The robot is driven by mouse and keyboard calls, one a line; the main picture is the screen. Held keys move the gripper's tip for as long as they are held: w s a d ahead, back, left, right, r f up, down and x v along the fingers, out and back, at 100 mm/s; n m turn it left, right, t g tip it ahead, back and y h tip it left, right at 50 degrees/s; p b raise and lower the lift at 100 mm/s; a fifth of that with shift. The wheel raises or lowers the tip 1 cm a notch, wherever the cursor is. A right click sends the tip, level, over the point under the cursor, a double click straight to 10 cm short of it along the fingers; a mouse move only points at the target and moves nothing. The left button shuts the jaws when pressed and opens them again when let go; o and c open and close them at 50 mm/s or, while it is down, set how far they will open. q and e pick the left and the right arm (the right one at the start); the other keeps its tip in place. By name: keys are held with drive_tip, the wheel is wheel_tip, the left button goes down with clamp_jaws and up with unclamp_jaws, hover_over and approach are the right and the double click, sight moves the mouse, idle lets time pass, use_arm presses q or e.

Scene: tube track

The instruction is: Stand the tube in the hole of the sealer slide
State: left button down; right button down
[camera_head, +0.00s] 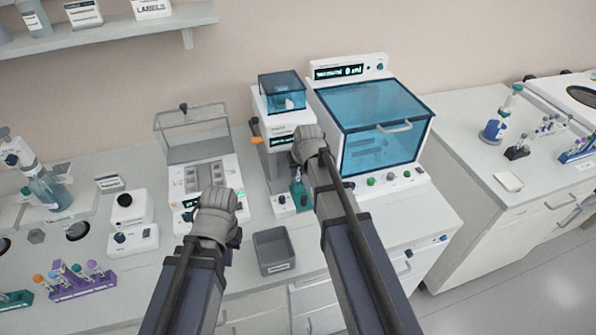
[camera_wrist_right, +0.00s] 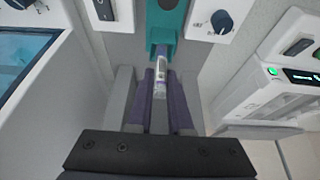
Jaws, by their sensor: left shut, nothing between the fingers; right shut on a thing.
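The sealer (camera_head: 280,135) is the narrow white machine with a blue clear top. Its teal slide (camera_head: 299,190) sticks out low at the front, and it also shows at the top of the right wrist view (camera_wrist_right: 168,20). My right gripper (camera_head: 306,150) is in front of the sealer, its fingers hidden in the head view. In the right wrist view its purple fingers (camera_wrist_right: 160,92) are shut on the clear tube (camera_wrist_right: 159,78). The tube's far end is at the slide's near edge; I cannot tell whether it touches the hole. My left gripper (camera_head: 218,205) is shut and empty.
A white machine with a blue window (camera_head: 375,125) stands right of the sealer. A clear-lidded machine (camera_head: 200,160) stands behind my left gripper. A grey bin (camera_head: 274,250) sits between my arms. A purple tube rack (camera_head: 80,283) is at the lower left.

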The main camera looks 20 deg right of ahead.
drive_tip(key=c, duration=0.8)
unclamp_jaws()
drive_tip(key=shift+o, duration=0.2)
use_arm(q)
drive_tip(key=shift+r, duration=0.1)
use_arm(e)
drive_tip(key=shift+r, duration=0.1)
use_arm(q)
wheel_tip(320, 180, up, 7)
drive_tip(key=p, duration=0.7)
use_arm(e)
drive_tip(key=v, duration=0.7)
drive_tip(key=shift+r, duration=0.35)
drive_tip(key=shift+s, duration=0.15)
